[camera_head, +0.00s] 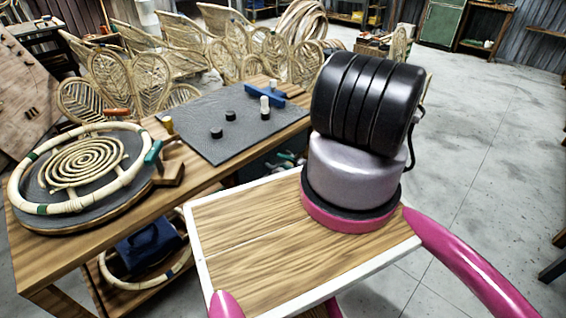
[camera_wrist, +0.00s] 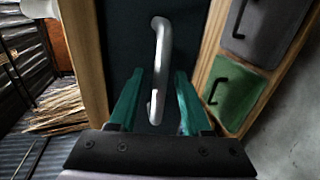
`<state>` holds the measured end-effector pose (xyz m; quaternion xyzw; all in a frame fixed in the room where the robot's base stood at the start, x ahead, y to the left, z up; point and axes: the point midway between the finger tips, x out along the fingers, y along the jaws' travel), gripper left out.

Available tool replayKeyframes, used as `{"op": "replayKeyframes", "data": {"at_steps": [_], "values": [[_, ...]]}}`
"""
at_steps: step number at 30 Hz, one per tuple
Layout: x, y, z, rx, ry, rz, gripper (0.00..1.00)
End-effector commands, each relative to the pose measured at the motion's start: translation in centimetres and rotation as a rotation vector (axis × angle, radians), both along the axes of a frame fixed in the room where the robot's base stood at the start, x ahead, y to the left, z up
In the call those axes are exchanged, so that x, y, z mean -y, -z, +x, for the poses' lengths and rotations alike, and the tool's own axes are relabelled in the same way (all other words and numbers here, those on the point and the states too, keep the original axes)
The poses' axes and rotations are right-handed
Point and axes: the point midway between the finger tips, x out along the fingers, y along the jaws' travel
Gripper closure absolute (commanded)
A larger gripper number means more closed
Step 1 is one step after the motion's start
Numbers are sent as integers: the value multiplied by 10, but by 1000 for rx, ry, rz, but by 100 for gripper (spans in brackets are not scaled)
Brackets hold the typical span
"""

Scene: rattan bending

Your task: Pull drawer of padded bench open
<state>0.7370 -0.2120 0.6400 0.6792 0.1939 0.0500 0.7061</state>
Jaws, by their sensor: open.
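In the wrist view a dark drawer front (camera_wrist: 125,45) carries a silver bar handle (camera_wrist: 160,45), which runs up and down in the picture. My gripper (camera_wrist: 156,80) is open, its green fingers left and right of the handle's lower part. Gaps show on both sides, so neither finger visibly touches it. I cannot tell how deep the fingers reach. In the head view the bench top with a dark grey pad (camera_head: 195,135) is at the centre left. Its drawer front is mostly hidden there behind my own body, and I cannot make out the handle.
Small black pegs and a blue fixture (camera_head: 262,100) stand on the pad. A round jig with a rattan spiral (camera_head: 85,165) lies at the left. Rattan chair frames (camera_head: 130,75) crowd behind. Open floor (camera_head: 480,130) is at the right.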

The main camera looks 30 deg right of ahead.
Motion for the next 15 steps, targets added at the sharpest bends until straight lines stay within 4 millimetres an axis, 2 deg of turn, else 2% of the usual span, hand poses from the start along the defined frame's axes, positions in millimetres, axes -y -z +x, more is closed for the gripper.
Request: {"op": "replayKeyframes", "data": {"at_steps": [8,9,11,12,13,15], "values": [[-1,0,2,0,1,1,51],[-1,0,2,0,1,0,55],[-1,0,2,0,0,0,78],[-1,0,2,0,0,0,94],[-1,0,2,0,0,0,100],[-1,0,2,0,0,0,100]]}}
